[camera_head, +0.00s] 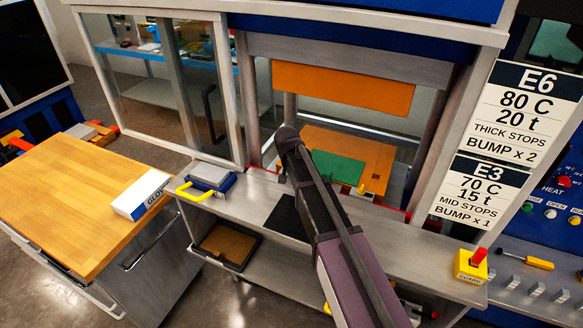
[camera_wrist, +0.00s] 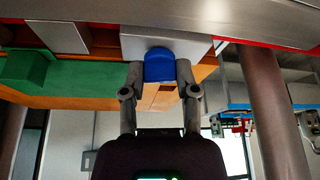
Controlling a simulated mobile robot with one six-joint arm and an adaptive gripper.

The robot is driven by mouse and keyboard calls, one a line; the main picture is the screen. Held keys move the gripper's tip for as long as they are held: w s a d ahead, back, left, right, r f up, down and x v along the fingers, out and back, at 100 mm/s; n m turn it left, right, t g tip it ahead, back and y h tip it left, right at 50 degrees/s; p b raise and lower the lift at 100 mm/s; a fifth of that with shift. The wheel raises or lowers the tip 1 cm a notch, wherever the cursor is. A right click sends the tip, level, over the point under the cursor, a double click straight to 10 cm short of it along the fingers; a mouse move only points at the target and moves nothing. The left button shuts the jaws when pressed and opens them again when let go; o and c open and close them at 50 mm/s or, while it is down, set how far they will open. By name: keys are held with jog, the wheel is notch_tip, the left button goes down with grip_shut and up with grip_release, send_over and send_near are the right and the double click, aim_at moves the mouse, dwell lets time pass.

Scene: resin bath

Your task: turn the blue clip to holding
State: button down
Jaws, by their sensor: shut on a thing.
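The blue clip (camera_wrist: 158,68) is a rounded blue piece in front of a pale grey block (camera_wrist: 192,46) in the wrist view. My gripper (camera_wrist: 159,66) has one finger on each side of the clip and is shut on it. I cannot tell which setting the clip points to. In the head view my arm covers this spot, so the clip and fingertips are hidden there.
A green plate (camera_head: 338,168) lies on an orange bed (camera_head: 375,160) inside the press, under a raised orange platen (camera_head: 340,88). Metal posts flank the opening.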

jog(key=shift+m+h, duration=0.5)
jog(key=shift+m, duration=0.7)
jog(key=shift+c, duration=1.8)
grip_release()
jog(key=shift+n, duration=0.5)
